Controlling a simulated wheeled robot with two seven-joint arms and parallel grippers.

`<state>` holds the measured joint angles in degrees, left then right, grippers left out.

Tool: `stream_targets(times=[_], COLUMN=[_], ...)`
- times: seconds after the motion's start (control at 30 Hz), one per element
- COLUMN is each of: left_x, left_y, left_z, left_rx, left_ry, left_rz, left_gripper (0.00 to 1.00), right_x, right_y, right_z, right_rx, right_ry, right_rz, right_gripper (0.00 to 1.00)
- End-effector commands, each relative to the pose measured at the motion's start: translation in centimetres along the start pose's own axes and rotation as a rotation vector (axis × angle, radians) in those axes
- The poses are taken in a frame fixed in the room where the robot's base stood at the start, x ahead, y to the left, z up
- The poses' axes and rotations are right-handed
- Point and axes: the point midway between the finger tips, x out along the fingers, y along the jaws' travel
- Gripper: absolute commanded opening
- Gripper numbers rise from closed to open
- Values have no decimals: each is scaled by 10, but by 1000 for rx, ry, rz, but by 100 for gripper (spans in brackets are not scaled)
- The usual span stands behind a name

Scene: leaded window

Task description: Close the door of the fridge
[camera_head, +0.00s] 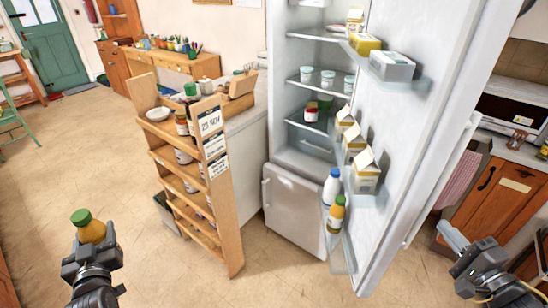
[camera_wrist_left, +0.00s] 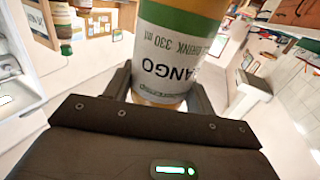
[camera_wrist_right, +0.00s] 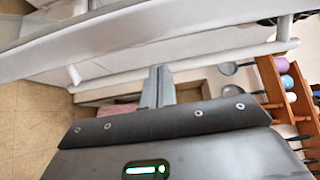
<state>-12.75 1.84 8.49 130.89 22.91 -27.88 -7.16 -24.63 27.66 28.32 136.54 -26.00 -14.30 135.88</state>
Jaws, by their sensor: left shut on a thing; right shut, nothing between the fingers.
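The tall fridge (camera_head: 297,100) stands in the middle of the head view. Its upper door (camera_head: 418,112) is wide open, swung towards me and to the right. Cartons and bottles stand on its inner shelves. A long light handle (camera_head: 440,190) is on the door's outer side; the right wrist view shows a pale handle bar (camera_wrist_right: 190,63) too. My right gripper (camera_head: 446,235) is shut and empty, close to the outer side of the door; I cannot tell whether it touches the handle. My left gripper (camera_head: 90,244) is shut on a mango drink bottle (camera_wrist_left: 172,50) with a green cap, well left of the fridge.
A wooden shelf rack (camera_head: 222,190) with jars stands just left of the fridge. The smaller lower fridge door (camera_head: 292,210) is shut. An orange wooden cabinet (camera_head: 500,195) with a counter is at the right. The floor (camera_head: 100,160) at the left is clear.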

Motion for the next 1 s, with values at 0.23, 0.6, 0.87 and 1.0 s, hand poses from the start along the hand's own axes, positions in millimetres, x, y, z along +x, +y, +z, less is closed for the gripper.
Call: stream_targets(times=[0.23, 0.6, 0.87, 1.0], left_x=[0, 0, 0, 1], left_y=[0, 1, 0, -2], left_z=[-10, -15, -15, -15], left_rx=[0, -1, -1, -1], left_ry=[3, 3, 3, 2], left_rz=[1, 2, 1, 0], left_gripper=[21, 21, 21, 21], right_x=[45, 79, 80, 82], right_y=[-3, -1, 0, 0], right_z=[0, 0, 0, 3], right_rx=[2, 0, -1, 0], right_ry=[0, 1, 0, -1], right_rz=[-3, 0, 1, 0], right_gripper=[0, 0, 0, 0])
